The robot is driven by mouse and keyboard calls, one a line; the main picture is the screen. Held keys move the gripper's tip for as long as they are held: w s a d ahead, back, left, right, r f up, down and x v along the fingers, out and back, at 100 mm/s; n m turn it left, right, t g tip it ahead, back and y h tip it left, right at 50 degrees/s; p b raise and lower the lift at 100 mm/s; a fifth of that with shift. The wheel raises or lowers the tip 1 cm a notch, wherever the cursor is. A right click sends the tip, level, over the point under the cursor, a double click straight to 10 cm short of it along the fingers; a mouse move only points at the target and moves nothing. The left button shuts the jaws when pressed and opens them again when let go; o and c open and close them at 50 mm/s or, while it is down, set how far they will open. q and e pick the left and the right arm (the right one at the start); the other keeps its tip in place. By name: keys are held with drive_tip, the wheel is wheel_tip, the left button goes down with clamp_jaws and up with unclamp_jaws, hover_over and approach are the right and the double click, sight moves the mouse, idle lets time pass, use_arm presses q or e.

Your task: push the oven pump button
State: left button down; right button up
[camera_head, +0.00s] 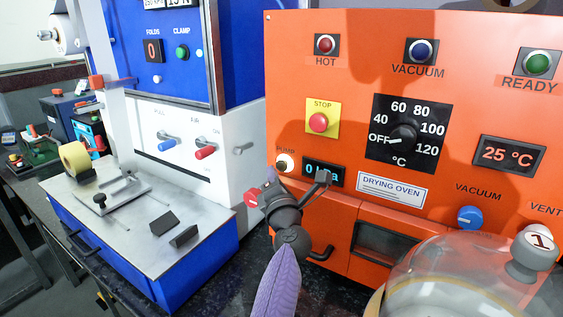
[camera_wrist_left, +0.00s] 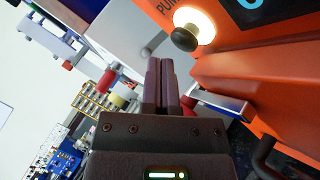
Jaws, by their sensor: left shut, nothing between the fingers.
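The pump button (camera_head: 284,163) is a small dark button in a pale ring, under the PUMP label at the left edge of the orange drying oven (camera_head: 450,60). In the left wrist view the pump button (camera_wrist_left: 185,38) shows large, with its ring glowing warm white. My left gripper (camera_head: 271,177) is just below and left of the button in the head view. In the left wrist view its fingers (camera_wrist_left: 158,64) are shut together and empty, with their tips apart from the button in the picture. The depth gap is hard to tell. My right gripper is not in view.
The red STOP button (camera_head: 318,122) is above the pump button, and a pressure display (camera_head: 323,172) is right of it. A blue and white machine (camera_head: 178,150) stands to the left. A clear dome (camera_head: 450,275) is at lower right.

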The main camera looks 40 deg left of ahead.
use_arm(q)
drive_tip(key=shift+s, duration=0.1)
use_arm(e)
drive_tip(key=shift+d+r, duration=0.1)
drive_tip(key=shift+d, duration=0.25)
use_arm(q)
drive_tip(key=s+p, duration=0.3)
drive_tip(key=s, duration=0.3)
drive_tip(key=shift+d, duration=0.35)
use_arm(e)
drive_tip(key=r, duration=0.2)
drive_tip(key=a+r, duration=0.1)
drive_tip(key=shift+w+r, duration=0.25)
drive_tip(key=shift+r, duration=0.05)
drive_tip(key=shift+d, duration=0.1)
